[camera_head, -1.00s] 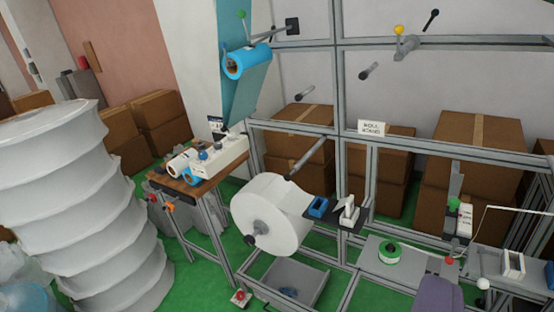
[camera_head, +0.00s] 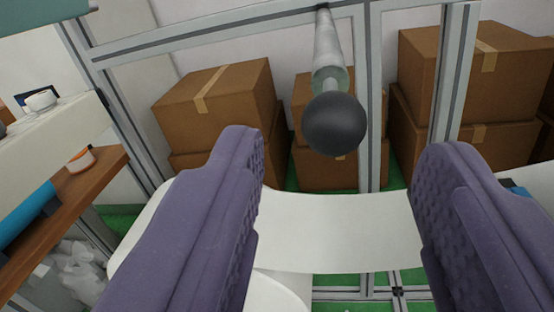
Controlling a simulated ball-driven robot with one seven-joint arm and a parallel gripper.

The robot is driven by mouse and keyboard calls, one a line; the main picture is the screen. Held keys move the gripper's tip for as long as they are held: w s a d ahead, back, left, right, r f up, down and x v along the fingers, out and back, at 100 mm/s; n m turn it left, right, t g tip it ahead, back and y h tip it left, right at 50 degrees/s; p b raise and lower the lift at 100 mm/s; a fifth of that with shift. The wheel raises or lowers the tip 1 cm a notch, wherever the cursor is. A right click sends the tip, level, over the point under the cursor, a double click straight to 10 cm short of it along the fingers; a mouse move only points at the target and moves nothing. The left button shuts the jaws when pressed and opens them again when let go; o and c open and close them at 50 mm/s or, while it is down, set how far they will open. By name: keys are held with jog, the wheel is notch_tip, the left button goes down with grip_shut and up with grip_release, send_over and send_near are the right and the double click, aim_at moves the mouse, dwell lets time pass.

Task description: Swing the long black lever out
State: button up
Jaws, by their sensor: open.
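A grey rod (camera_head: 327,50) comes out from the frame toward me and ends in a black ball knob (camera_head: 334,124). No other long lever shows in this view, and I cannot tell for sure that this is the lever of the task. My gripper (camera_head: 340,145) is open, with one purple finger on each side of the picture. The knob shows in the gap between the fingertips, right of the middle, with clear room on both sides. Neither finger touches it. How far ahead of the fingertips it lies is hard to judge.
A white sheet (camera_head: 340,228) stretches across below the knob, between the fingers. Grey frame bars (camera_head: 215,37) run behind, with an upright (camera_head: 452,75) at right. Cardboard boxes (camera_head: 215,105) stand behind the frame. A wooden bench (camera_head: 75,195) is at left.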

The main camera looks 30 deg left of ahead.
aim_at(332, 105)
jog(key=shift+w+a+f, duration=0.15)
jog(key=shift+a+f, duration=0.05)
jog(key=b+x, duration=0.1)
jog(key=x, duration=0.5)
jog(key=shift+w+b, duration=0.2)
jog(key=shift+b, duration=0.1)
jog(key=shift+w+r, duration=0.1)
jog(key=shift+w, duration=0.35)
grip_shut()
